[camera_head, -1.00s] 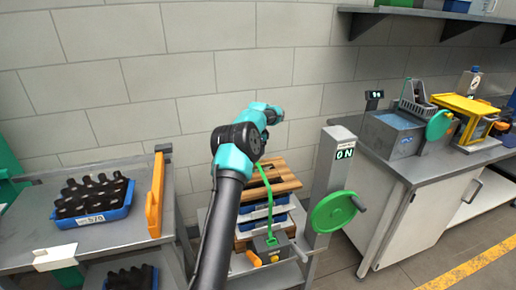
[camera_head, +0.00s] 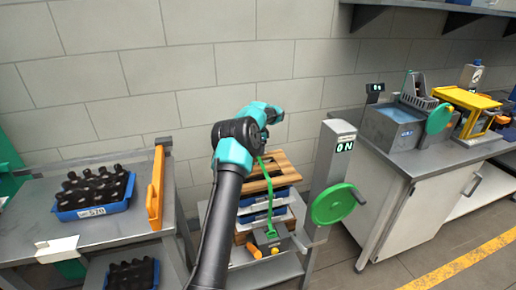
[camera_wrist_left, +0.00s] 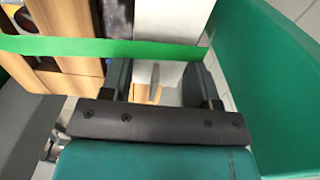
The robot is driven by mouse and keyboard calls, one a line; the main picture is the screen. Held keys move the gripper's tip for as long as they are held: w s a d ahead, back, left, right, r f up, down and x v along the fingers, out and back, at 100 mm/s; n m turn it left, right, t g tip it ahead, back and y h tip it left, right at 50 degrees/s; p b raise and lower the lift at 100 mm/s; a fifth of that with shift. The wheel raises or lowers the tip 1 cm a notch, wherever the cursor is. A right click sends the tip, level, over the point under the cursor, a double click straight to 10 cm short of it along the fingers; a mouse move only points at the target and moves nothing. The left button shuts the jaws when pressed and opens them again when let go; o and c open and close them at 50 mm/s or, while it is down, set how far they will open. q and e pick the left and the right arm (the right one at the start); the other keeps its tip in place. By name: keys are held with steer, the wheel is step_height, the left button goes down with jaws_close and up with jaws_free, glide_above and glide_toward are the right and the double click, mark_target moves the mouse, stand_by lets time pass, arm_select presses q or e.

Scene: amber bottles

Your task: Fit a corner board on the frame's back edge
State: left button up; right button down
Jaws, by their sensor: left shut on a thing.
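The wooden frame (camera_head: 284,173) lies on top of a stack of blue crates (camera_head: 282,197) on a low cart. A green strap (camera_head: 269,205) runs up over the stack's front; it crosses the left wrist view (camera_wrist_left: 80,46) in front of my fingers. My left gripper (camera_wrist_left: 160,78) appears shut on a pale corner board (camera_wrist_left: 170,22), which shows between and beyond the fingers. Wooden slats (camera_wrist_left: 75,65) lie left of it. In the head view my own arm hides the fingers, the board and part of the frame. Contact between board and frame cannot be told. My right gripper is not in view.
A grey post with an ON display (camera_head: 344,146) and a green handwheel (camera_head: 333,204) stands right of the stack. The left bench carries a blue bottle crate (camera_head: 93,210), an orange upright bar (camera_head: 156,190) and a white folded piece (camera_head: 57,249). A wall stands behind.

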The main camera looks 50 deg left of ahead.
arm_select(q)
steer(key=shift+f, duration=0.95)
stand_by(0.3)
steer(key=o, duration=1)
steer(key=shift+r, duration=0.2)
steer(key=shift+r, duration=3.35)
